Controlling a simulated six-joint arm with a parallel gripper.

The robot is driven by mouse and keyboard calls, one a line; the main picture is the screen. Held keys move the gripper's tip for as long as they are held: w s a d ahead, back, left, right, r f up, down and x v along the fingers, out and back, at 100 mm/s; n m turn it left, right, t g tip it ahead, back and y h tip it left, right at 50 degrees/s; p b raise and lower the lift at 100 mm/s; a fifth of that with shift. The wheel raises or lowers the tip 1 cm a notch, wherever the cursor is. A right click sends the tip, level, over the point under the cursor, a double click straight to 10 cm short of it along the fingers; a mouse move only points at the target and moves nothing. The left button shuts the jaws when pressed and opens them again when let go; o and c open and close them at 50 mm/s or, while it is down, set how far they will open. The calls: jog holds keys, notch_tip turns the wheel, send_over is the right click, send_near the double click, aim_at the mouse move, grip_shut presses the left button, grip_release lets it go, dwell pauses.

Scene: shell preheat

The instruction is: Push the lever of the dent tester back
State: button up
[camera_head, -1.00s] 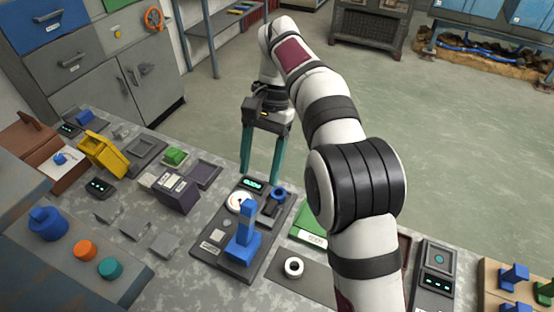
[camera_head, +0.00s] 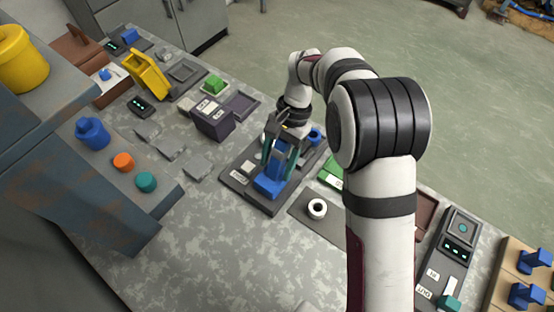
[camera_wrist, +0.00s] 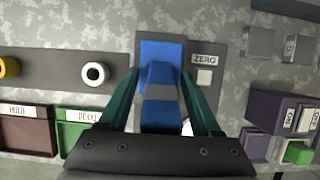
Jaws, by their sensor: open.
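The dent tester (camera_head: 236,178) is a dark flat device on the speckled bench, with a pale button beside a ZERO label. Its blue lever (camera_head: 276,165) rises from a blue block near the front of the device. In the wrist view the blue lever (camera_wrist: 160,85) stands between the two teal fingers. My gripper (camera_head: 276,160) is open and straddles the lever, with one finger on each side. In the wrist view my gripper (camera_wrist: 161,73) shows gaps to the lever on both sides. My gripper hides the tester's display and part of its dial.
A white ring (camera_head: 317,208) lies on a dark plate right of the tester. A green bin (camera_head: 331,174) stands behind the plate. A dark purple box (camera_head: 212,122) stands to the left. A shelf with blue, orange and teal knobs is at the left. The front bench is clear.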

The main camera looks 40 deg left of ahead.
jog(key=shift+c, duration=0.3)
grip_shut()
dwell(1.1)
